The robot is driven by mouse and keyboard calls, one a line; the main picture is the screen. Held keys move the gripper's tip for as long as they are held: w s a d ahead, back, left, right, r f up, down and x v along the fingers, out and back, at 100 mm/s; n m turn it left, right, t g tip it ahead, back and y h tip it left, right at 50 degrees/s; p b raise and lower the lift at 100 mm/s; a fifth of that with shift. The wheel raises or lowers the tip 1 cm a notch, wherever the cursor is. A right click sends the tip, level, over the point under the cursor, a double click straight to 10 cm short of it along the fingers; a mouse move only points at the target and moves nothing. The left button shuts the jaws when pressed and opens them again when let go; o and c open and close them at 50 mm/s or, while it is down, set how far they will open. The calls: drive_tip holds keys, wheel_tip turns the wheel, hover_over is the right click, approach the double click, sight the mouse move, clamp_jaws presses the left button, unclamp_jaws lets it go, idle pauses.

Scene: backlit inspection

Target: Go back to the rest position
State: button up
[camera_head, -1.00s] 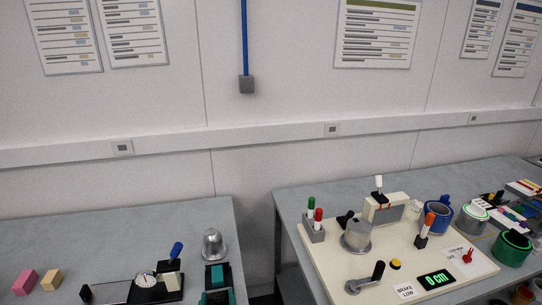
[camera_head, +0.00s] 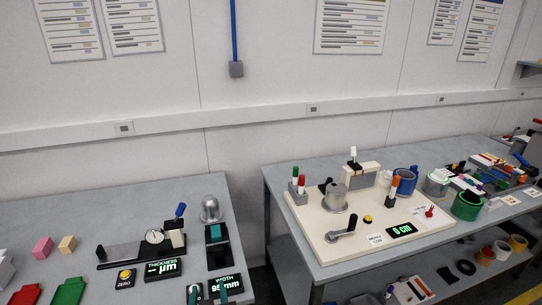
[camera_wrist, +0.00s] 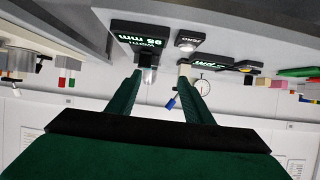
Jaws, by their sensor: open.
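My gripper (camera_wrist: 166,72) shows in the wrist view, with its two green fingers spread apart and nothing between them. The wrist view is upside down. Beyond the fingertips lie the width display (camera_wrist: 140,38) and the thickness display (camera_wrist: 212,60) of the left bench. In the head view the width display (camera_head: 228,279) and the thickness display (camera_head: 163,268) sit at the front of that bench. Small teal pieces at the bottom edge there may be my fingertips; I cannot tell.
The left bench (camera_head: 140,201) holds a dial gauge (camera_head: 154,236), a metal dome (camera_head: 210,210), a pink block (camera_head: 42,247) and red and green pieces. The right bench holds a cream panel (camera_head: 312,236) with a crank (camera_head: 341,230). A gap separates the benches.

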drive_tip(key=s+d+f+m+t+h, duration=0.1)
drive_tip(key=s+d+f+m, duration=0.1)
drive_tip(key=s+d+f, duration=0.95)
drive_tip(key=s+d+t+h, duration=0.1)
drive_tip(key=s+d, duration=0.1)
drive_tip(key=s, duration=0.9)
drive_tip(key=s+d+r+m+t+h, duration=0.1)
drive_tip(key=s+d, duration=0.2)
drive_tip(key=s, duration=0.8)
drive_tip(key=shift+s+r+h, duration=0.3)
drive_tip(key=shift+s, duration=0.1)
drive_tip(key=shift+w, duration=0.15)
drive_tip(key=shift+a, duration=0.1)
